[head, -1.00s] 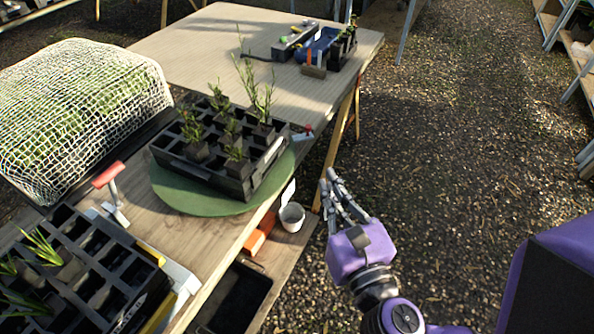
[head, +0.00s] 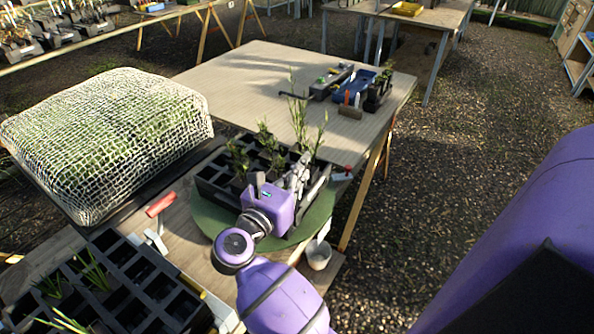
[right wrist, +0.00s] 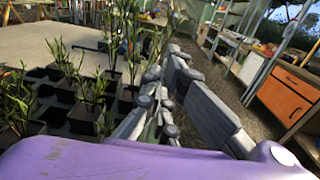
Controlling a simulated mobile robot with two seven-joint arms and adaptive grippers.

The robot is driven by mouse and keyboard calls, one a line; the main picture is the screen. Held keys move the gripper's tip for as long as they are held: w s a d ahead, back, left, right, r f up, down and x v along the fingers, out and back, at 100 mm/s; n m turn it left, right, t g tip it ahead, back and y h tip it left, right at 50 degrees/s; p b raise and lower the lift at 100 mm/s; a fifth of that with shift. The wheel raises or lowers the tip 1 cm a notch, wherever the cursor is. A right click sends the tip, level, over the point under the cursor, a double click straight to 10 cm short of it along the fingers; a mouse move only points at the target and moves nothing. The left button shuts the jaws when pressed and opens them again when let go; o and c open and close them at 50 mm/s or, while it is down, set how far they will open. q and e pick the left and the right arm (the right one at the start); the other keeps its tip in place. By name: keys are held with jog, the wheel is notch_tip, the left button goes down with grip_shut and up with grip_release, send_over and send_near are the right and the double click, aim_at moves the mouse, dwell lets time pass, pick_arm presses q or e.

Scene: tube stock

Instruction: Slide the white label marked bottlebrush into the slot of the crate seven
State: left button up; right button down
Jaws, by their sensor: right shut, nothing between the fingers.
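A black celled crate (head: 207,187) with several seedlings stands on a round green turntable (head: 316,217). Its cells also show at the left of the right wrist view (right wrist: 48,113). No number seven or slot is readable on it. My right gripper (head: 302,170) is shut and empty, over the crate's right side in the head view and hiding part of it. Its fingers (right wrist: 165,78) also show in the right wrist view. A small white card (head: 323,230) stands upright by the turntable's near right edge. I cannot read bottlebrush on it. My left gripper is not in view.
A netted cover (head: 110,140) is at the left. A red-handled tool (head: 159,206) lies near another black crate (head: 140,275). A blue tray (head: 357,84) is on the back table, whose middle is clear.

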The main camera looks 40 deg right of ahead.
pick_arm(q)
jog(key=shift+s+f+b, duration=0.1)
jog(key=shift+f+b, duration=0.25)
jog(key=shift+b, duration=0.15)
pick_arm(e)
jog(key=f, duration=0.2)
jog(key=shift+w+a+f, duration=0.1)
jog(key=shift+a+f, duration=0.15)
jog(key=shift+f, duration=0.05)
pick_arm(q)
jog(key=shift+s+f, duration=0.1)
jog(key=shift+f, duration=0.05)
pick_arm(e)
jog(key=shift+f, duration=0.15)
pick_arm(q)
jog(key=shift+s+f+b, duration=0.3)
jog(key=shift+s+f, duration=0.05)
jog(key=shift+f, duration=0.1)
pick_arm(e)
jog(key=shift+f, duration=0.1)
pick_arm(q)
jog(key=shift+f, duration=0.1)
